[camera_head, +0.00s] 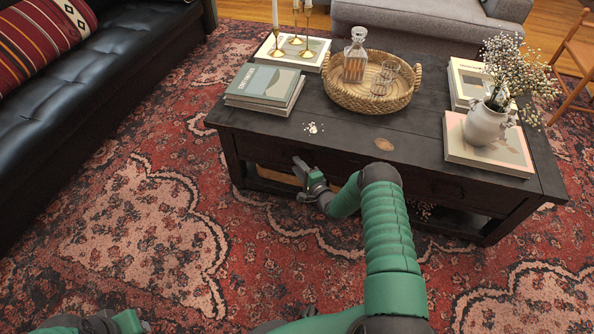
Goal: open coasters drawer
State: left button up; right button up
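The dark wooden coffee table (350,137) has drawer fronts along its near side. The left drawer front (262,152) looks shut, and my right gripper partly covers it. The right drawer front (465,192) also looks shut and has a dark pull. No label shows which drawer is for coasters. My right gripper (299,180) is at the left drawer front, with its fingers apart and nothing visible between them. I cannot tell whether it touches the drawer or a pull. Only green and grey parts of my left arm show at the bottom left; its gripper is out of view.
On the table are stacked books (266,84), a wicker tray (345,98) with a decanter and glasses, brass candlesticks (296,40) and a flower vase (487,124) on a book. A black sofa (75,85) stands left. The patterned rug (150,230) is clear.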

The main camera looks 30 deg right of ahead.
jog(key=shift+w+d+f, duration=0.1)
jog(key=shift+w+d, duration=0.1)
jog(key=shift+w, duration=0.3)
jog(key=c, duration=0.7)
jog(key=shift+s+f, duration=0.1)
dwell(0.7)
